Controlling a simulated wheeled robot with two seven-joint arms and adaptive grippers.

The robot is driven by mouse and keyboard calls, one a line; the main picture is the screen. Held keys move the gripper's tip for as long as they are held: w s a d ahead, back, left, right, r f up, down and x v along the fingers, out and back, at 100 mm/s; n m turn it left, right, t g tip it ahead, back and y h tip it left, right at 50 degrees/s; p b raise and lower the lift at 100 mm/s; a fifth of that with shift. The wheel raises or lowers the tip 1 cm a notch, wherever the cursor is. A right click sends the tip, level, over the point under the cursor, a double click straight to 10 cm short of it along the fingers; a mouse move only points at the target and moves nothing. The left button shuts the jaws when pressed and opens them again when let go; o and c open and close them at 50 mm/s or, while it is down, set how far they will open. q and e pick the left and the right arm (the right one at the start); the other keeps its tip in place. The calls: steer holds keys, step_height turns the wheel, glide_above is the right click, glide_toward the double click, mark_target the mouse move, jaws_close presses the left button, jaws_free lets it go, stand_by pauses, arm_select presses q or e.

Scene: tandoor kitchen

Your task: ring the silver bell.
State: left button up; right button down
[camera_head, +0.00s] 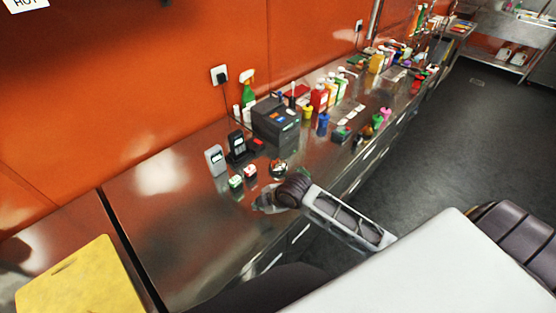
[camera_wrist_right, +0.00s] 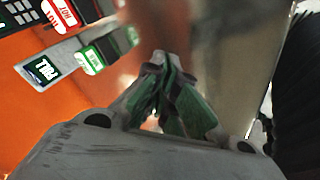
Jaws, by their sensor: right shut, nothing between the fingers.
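My right gripper (camera_head: 265,204) is over the steel counter near its front edge, its arm coming in from the right. In the wrist view its green-padded fingers (camera_wrist_right: 168,82) are together with nothing between them. A small rounded, shiny object (camera_head: 278,168) stands on the counter just beyond the gripper, apart from it in the picture. It may be the silver bell, but it is too small to be sure. I cannot make out a bell in the wrist view, where the area beyond the fingertips is blurred. My left gripper is not in view.
A small green-topped item (camera_head: 235,183) and a red one (camera_head: 250,172) stand left of the gripper. Behind them are a grey upright device (camera_head: 215,160) and a dark machine (camera_head: 275,121). Bottles crowd the counter further right. The counter's left part (camera_head: 165,225) is clear.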

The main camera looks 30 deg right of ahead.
steer(key=w+n, duration=0.1)
steer(key=w+r+n, duration=0.1)
steer(key=w+n, duration=0.1)
steer(key=w+d+r+n, duration=0.1)
steer(key=n, duration=0.1)
steer(key=shift+w+y, duration=0.3)
steer(key=shift+w, duration=0.05)
steer(key=w+d+r+n+t, duration=0.2)
steer(key=w+d+r+n, duration=0.8)
steer(key=w+d, duration=0.3)
steer(key=shift+d+r+n+t, duration=0.3)
steer(key=shift+d+r+n, duration=0.15)
steer(key=shift+d, duration=0.55)
steer(key=shift+f, duration=0.3)
steer(key=b, duration=0.5)
glide_above(278, 160)
steer(key=d, duration=0.1)
steer(key=shift+w+d+f, duration=0.1)
steer(key=shift+w+f, duration=0.15)
steer(key=shift+f, duration=1.2)
steer(key=shift+w+f, duration=0.2)
steer(key=shift+f, duration=1.25)
steer(key=shift+f+b, duration=0.55)
steer(key=shift+f, duration=0.7)
